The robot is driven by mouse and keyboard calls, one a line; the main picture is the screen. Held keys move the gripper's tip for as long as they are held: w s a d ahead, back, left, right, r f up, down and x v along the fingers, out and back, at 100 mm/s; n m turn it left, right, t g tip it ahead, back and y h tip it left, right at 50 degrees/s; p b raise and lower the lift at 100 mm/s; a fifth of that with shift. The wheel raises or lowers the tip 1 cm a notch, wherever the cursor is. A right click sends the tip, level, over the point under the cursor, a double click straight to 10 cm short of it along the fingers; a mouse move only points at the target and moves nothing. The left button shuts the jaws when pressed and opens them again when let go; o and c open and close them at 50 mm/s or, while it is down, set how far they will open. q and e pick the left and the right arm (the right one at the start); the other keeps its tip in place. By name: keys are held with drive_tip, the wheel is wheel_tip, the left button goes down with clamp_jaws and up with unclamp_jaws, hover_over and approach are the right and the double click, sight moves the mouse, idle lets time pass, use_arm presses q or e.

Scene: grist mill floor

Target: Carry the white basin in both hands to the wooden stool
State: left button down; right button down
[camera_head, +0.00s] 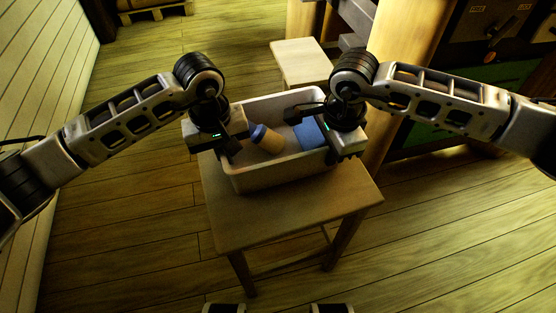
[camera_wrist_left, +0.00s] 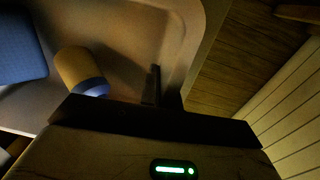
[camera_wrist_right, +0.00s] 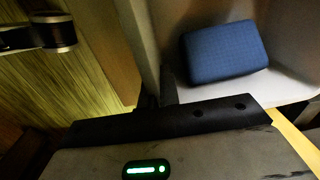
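The white basin (camera_head: 278,177) is at the near wooden table (camera_head: 300,220), upright; I cannot tell whether it rests on the top or hangs just above it. It holds a tan cylinder with a blue end (camera_head: 267,139) and a blue block (camera_head: 309,133). My left gripper (camera_wrist_left: 164,90) is at the basin's left end, its fingers close together on the wall. My right gripper (camera_wrist_right: 158,92) is likewise shut on the wall at the right end. A pale wooden stool (camera_head: 300,62) stands behind the basin, its lower part hidden.
A thick wooden post (camera_head: 409,40) and a dark cabinet with a green panel (camera_head: 500,72) stand at the right. A plank wall (camera_head: 45,60) runs along the left. A pallet (camera_head: 155,9) lies at the back left. The plank floor is clear left and right of the table.

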use_arm(q)
drive_tip(key=shift+a+f+b, duration=0.15)
drive_tip(key=shift+f+b, duration=0.15)
drive_tip(key=shift+f, duration=0.35)
use_arm(e)
drive_tip(key=shift+d+f, duration=0.1)
drive_tip(key=shift+f, duration=0.55)
use_arm(q)
drive_tip(key=c, duration=1.6)
unclamp_jaws()
drive_tip(key=shift+r+p, duration=0.3)
drive_tip(key=shift+c, duration=0.2)
use_arm(e)
drive_tip(key=c, duration=1.6)
unclamp_jaws()
drive_tip(key=shift+r, duration=0.3)
drive_tip(key=shift+c, duration=0.2)
drive_tip(key=shift+r, duration=0.1)
use_arm(q)
wheel_tip(320, 180, up, 12)
drive_tip(key=shift+a, duration=0.25)
use_arm(e)
wheel_tip(320, 180, up, 12)
drive_tip(key=shift+s, duration=0.35)
use_arm(q)
drive_tip(key=shift+s, duration=0.1)
